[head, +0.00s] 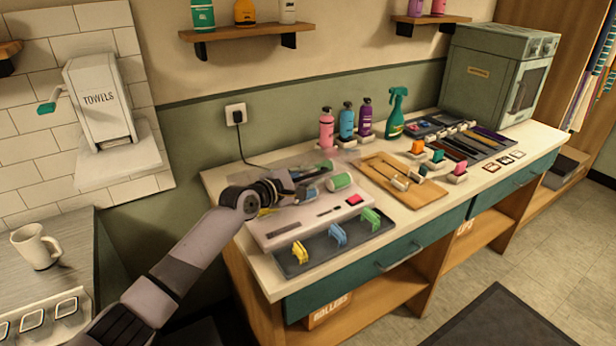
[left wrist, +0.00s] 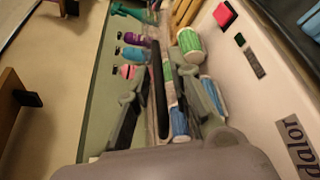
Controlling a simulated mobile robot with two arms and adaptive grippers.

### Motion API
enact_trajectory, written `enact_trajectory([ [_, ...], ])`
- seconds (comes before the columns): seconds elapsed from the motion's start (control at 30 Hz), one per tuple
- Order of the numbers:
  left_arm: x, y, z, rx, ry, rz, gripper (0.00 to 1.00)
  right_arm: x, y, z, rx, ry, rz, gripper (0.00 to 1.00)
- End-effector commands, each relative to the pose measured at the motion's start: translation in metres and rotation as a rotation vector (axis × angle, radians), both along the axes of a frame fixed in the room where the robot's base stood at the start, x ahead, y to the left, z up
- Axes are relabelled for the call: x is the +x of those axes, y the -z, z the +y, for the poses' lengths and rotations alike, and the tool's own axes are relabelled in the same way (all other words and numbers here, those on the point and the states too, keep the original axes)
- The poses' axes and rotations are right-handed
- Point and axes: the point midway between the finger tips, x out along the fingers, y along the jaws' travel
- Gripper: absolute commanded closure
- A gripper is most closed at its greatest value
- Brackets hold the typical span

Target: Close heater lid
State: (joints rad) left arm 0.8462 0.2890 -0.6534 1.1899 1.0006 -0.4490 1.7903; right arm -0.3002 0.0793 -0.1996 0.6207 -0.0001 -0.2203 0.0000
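The heater (head: 283,226) is a pale box near the left end of the counter, with a pink-red switch (head: 355,200). Green and blue rollers lie in its top, one of them a green-banded roller (head: 339,182). A see-through lid (head: 345,155) seems to stand raised at its back; its outline is faint. My left gripper (head: 290,183) is over the heater's left part. In the left wrist view my left gripper (left wrist: 162,100) has its fingers apart, with a dark bar (left wrist: 158,85), perhaps the lid's handle, and rollers showing between them. Contact cannot be told. My right gripper is out of view.
A dark tray (head: 325,262) with coloured clips lies before the heater. A wooden board (head: 415,193) is to its right. Several bottles (head: 346,121) stand behind. A socket (head: 236,113) with a plugged-in cord is on the wall. A green oven-like cabinet (head: 485,80) stands far right.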

Motion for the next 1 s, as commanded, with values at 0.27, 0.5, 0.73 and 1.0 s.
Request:
enact_trajectory([
  [0.27, -0.0001, 0.0001, 0.0002, 0.0, 0.0, 0.0, 1.0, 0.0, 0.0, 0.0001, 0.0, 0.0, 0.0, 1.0],
  [0.5, -0.0001, 0.0002, 0.0003, 0.0, 0.0, 0.0, 1.0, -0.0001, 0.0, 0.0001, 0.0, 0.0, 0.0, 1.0],
  [0.73, 0.0, 0.0001, 0.0003, 0.0, 0.0, 0.0, 1.0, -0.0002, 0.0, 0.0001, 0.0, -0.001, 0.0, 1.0],
  [1.0, -0.0022, 0.0069, -0.0015, 0.01, 0.001, -0.011, 1.0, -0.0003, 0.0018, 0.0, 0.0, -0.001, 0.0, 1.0],
])
